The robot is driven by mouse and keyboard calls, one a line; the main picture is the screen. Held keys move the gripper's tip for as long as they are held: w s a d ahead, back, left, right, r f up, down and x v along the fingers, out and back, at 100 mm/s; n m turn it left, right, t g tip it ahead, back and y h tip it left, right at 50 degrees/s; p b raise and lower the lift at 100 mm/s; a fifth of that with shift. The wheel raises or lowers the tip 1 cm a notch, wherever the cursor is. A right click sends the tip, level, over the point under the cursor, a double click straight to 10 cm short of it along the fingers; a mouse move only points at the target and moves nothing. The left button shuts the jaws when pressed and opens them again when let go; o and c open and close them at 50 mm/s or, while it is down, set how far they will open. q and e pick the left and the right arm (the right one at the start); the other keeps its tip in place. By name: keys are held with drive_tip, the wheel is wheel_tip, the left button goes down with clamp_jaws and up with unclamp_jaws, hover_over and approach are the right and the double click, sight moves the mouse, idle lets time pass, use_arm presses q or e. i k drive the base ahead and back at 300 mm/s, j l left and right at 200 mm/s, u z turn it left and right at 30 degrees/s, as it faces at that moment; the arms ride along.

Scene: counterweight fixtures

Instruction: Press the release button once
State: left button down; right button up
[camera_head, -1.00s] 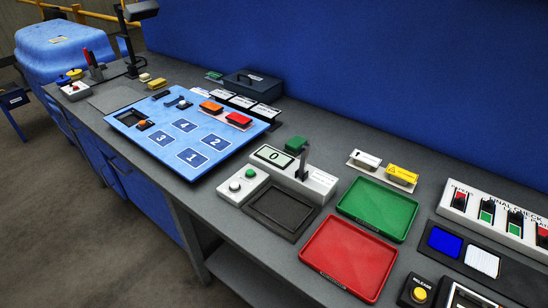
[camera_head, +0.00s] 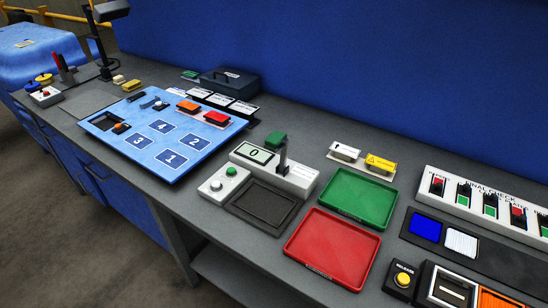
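The release button (camera_head: 402,279) is a round yellow button on a small black box labelled RELEASE. It stands near the front edge of the bench, at the bottom right of the head view, right of the red tray (camera_head: 333,250). A framed black and white unit (camera_head: 449,289) stands directly to its right, cut by the bottom edge. Neither of my grippers shows, so nothing of mine is seen at the button.
A green tray (camera_head: 357,198) lies behind the red one. A scale (camera_head: 268,170) reading 0 and a blue numbered board (camera_head: 165,140) are further left. A white switch panel (camera_head: 484,203) stands at the right. An orange part (camera_head: 497,300) shows at the bottom right.

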sight(403, 279)
drive_tip(key=l+z, duration=0.2)
drive_tip(key=z, duration=0.8)
